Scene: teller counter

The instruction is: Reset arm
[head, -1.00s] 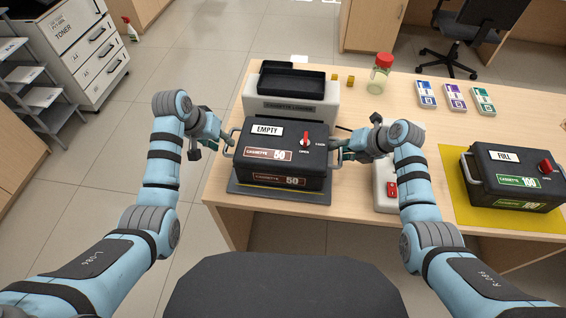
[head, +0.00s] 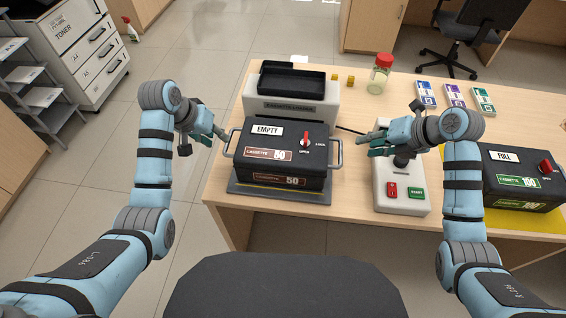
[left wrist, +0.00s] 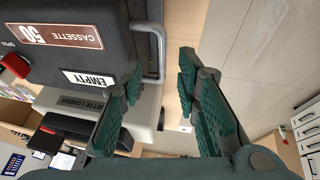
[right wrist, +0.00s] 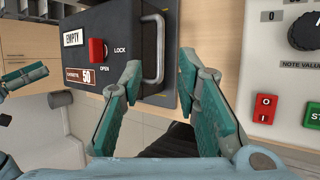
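A black cassette (head: 265,151) labelled EMPTY and 50 sits on a dark grey base (head: 250,195) in front of the cassette loader (head: 290,114). It has a red knob (head: 305,138) and a metal handle on each side. My left gripper (head: 222,136) is open and empty, just off the left handle (head: 229,143); its spread fingers (left wrist: 163,100) show in the left wrist view. My right gripper (head: 366,145) is open and empty, to the right of the right handle (head: 340,154); its fingers (right wrist: 160,95) are apart in the right wrist view, with the handle beyond them.
A white control box (head: 402,204) with red and green buttons and a dark dial stands under my right gripper. A second cassette (head: 512,177) labelled FULL is on a yellow mat (head: 515,217) at right. A red-lidded jar (head: 380,75) and several small packs (head: 455,96) stand behind.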

